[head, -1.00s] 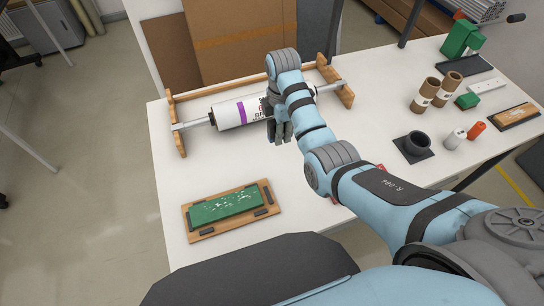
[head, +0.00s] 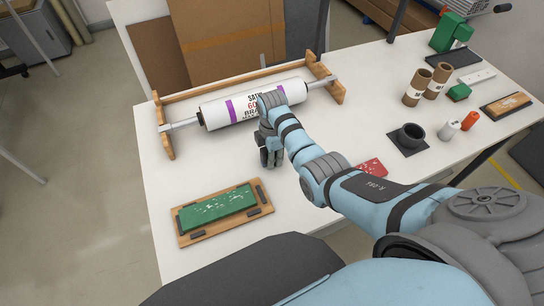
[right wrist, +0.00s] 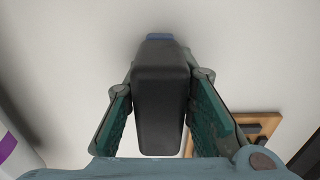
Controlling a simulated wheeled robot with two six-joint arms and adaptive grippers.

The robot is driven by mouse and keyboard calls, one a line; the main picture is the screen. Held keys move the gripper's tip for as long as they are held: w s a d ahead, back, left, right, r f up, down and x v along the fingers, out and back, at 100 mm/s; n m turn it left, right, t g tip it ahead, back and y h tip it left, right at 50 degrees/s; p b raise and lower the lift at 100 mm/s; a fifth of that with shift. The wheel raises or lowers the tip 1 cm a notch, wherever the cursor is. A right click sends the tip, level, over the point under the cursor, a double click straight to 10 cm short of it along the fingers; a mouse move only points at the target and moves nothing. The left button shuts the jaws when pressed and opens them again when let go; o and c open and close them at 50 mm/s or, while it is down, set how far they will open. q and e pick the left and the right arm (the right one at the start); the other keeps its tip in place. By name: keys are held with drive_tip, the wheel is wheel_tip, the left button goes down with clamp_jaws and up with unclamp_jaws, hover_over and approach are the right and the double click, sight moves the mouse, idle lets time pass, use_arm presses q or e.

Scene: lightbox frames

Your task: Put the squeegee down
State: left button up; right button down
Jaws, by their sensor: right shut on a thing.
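My right gripper (head: 270,158) is in front of the roller, over the white table (head: 310,235). In the right wrist view the gripper (right wrist: 160,115) is shut on the squeegee (right wrist: 160,95), with a finger on each side of its black handle. A blue part shows at the handle's far end. The rest of the squeegee is hidden, and in the head view I cannot make it out behind the gripper. I cannot tell whether it touches the table. My left gripper is not in view.
A white roll (head: 228,110) with purple bands lies in a wooden cradle (head: 168,140) behind the gripper. A green block lies on a wooden board (head: 179,238) at front left. A red card (head: 372,168), cardboard tubes (head: 416,88) and a black cup (head: 411,134) are to the right.

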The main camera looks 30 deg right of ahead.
drive_tip(key=shift+w+f, duration=0.1)
drive_tip(key=shift+f, duration=0.15)
drive_tip(key=shift+s+a+f, duration=0.1)
drive_tip(key=shift+s+f, duration=0.15)
drive_tip(key=shift+s, duration=0.2)
drive_tip(key=c, duration=1.4)
unclamp_jaws()
drive_tip(key=shift+f, duration=0.1)
drive_tip(key=shift+o, duration=0.2)
drive_tip(key=shift+w+f, duration=0.15)
drive_tip(key=shift+w, duration=0.05)
drive_tip(key=shift+w, duration=0.1)
drive_tip(key=shift+r, duration=0.35)
wheel_tip(320, 180, up, 13)
drive_tip(key=shift+w+p, duration=0.1)
drive_tip(key=shift+p, duration=1.05)
